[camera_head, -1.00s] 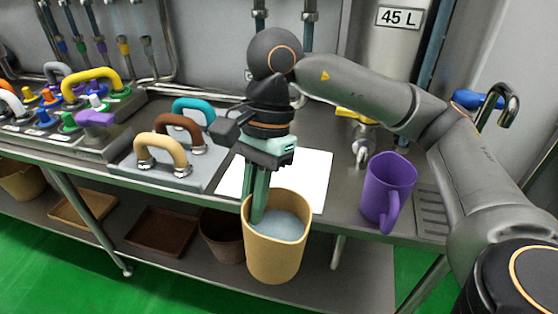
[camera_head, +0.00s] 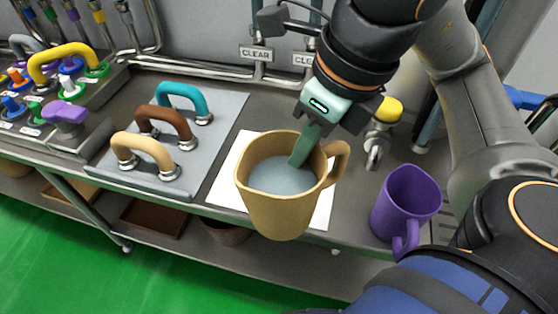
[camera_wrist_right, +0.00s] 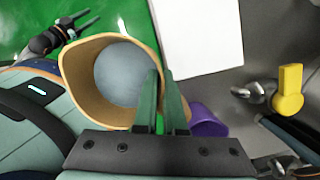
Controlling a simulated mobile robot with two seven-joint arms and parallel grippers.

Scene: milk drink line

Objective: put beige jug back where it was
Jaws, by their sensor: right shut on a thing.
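The beige jug (camera_head: 282,212) holds grey-blue liquid and stands nearly upright in the head view, its handle to the right. It overlaps the white sheet (camera_head: 225,185) and the table's front edge. My right gripper (camera_head: 303,152) is shut on the jug's wall near the handle, with a green finger inside the rim. In the right wrist view the jug (camera_wrist_right: 75,75) shows from above against the green floor, beside the white sheet (camera_wrist_right: 205,35). A dark gripper-like part, probably my left gripper (camera_wrist_right: 80,27), shows small there; its opening is unclear.
A purple jug (camera_head: 400,205) stands at the right of the table. A yellow-handled tap (camera_head: 388,110) is behind it. A grey plate (camera_head: 105,165) with beige, brown and teal handles lies left of the sheet. Brown trays (camera_head: 155,220) are on the lower shelf.

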